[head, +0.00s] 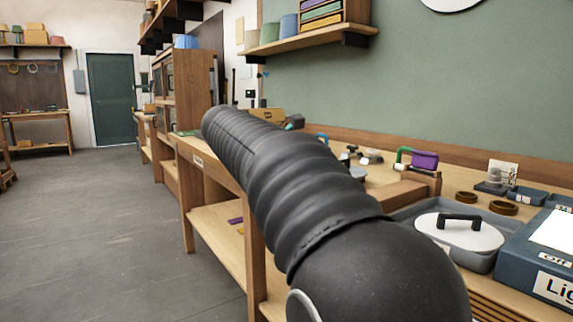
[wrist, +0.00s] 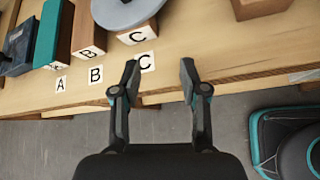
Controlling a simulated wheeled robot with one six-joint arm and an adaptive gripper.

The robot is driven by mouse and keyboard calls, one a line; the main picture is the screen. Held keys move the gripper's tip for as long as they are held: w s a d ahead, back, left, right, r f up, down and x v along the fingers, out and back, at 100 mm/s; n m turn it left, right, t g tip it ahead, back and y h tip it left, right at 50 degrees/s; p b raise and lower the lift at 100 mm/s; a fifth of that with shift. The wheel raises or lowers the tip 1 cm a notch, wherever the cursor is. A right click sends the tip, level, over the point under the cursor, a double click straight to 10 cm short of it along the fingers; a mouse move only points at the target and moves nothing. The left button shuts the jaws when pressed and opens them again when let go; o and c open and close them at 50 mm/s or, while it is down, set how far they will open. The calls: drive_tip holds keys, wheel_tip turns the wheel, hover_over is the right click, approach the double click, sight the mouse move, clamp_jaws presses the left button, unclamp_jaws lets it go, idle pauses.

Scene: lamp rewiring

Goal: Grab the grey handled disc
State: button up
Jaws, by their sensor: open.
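A pale grey disc with a black bar handle (head: 461,235) rests on a grey tray on the bench at the lower right of the head view. Another grey disc (wrist: 122,8) shows at the top of the wrist view, on or over a wooden block marked C (wrist: 138,36); it is cut off by the frame and no handle shows. My gripper (wrist: 160,76) is open and empty over the bench's front edge, below and right of that disc and apart from it. The head view hides my gripper behind my arm.
Wooden block B (wrist: 89,28) and a teal block (wrist: 52,32) stand left of block C. Another wooden block (wrist: 260,6) is at the upper right. A blue box (head: 535,255) stands right of the tray. Bare bench lies between blocks in the wrist view.

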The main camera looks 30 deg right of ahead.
drive_tip(key=w+d+r+n+g+h, duration=0.2)
drive_tip(key=w+d+r+n+h, duration=0.15)
drive_tip(key=r, duration=0.25)
drive_tip(key=shift+m+y, duration=0.35)
drive_tip(key=shift+m, duration=0.1)
drive_tip(key=x, duration=0.6)
drive_tip(key=w+x, duration=0.1)
drive_tip(key=x, duration=0.2)
drive_tip(key=shift+d, duration=0.1)
drive_tip(key=shift+w+f+x, duration=0.1)
drive_tip(key=shift+w+x, duration=0.05)
drive_tip(key=shift+x, duration=1.2)
drive_tip(key=shift+w+f+x, duration=0.1)
drive_tip(key=shift+x, duration=1.25)
clamp_jaws()
